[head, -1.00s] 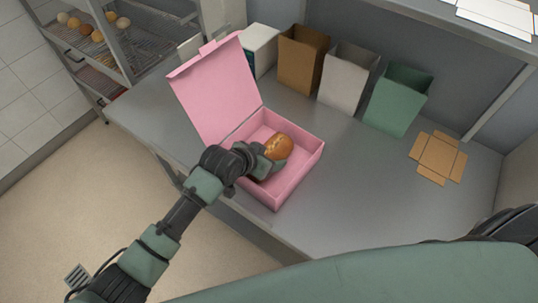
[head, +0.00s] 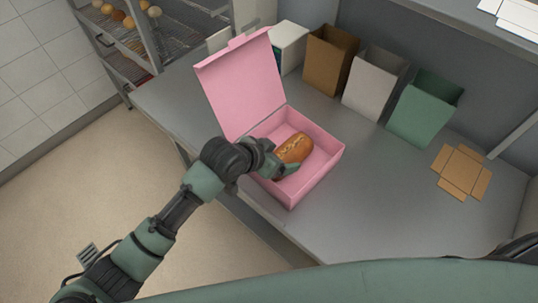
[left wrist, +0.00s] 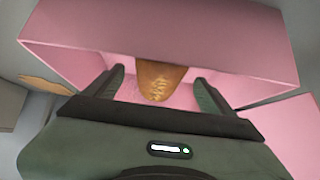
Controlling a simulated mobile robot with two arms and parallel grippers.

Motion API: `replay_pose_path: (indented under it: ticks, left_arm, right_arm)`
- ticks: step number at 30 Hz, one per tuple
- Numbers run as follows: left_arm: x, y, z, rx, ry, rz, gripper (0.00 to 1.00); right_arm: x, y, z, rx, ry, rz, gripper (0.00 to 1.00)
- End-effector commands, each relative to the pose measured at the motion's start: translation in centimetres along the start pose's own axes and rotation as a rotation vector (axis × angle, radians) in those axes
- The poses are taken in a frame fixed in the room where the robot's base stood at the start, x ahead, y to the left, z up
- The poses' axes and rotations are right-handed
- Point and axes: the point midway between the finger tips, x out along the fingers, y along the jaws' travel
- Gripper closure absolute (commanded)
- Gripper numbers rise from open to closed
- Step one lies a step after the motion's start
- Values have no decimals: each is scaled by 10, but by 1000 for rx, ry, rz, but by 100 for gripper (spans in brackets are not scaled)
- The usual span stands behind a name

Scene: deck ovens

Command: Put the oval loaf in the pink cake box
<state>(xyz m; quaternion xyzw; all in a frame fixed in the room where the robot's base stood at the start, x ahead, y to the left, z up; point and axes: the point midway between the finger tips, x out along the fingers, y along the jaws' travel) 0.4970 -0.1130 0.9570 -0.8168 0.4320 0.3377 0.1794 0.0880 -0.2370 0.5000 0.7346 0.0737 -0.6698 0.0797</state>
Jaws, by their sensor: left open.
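The oval loaf (head: 294,148), golden brown with pale score marks, is inside the open pink cake box (head: 322,167). The box's lid stands up at its back left. My left gripper (head: 282,167) reaches into the box over its near left side, at the loaf's near end. In the left wrist view the gripper (left wrist: 160,84) is open, with one finger on each side of the loaf (left wrist: 157,79) and gaps between. The loaf's underside is hidden. My right gripper is out of view.
Brown (head: 328,60), white (head: 373,82) and green (head: 424,108) open containers stand along the back of the grey counter (head: 400,190). A flat cardboard piece (head: 461,171) lies at the right. A rack (head: 125,35) with rolls stands at the back left.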

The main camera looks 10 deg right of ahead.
Motion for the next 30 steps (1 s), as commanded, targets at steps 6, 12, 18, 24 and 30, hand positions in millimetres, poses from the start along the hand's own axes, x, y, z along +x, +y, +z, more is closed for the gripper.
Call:
replay_pose_path:
  ticks: [6,12,18,24,30]
  left_arm:
    - [-43,0,1,0,2,0,15]
    - [-63,0,1,0,0,0,15]
    - [-66,0,1,-1,-1,1,15]
    - [-66,0,0,-1,-1,1,15]
    - [-66,0,0,-1,-1,1,15]
  right_arm:
    - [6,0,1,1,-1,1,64]
    - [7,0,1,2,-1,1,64]
    - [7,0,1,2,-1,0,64]
    - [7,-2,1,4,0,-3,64]
    - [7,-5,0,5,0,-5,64]
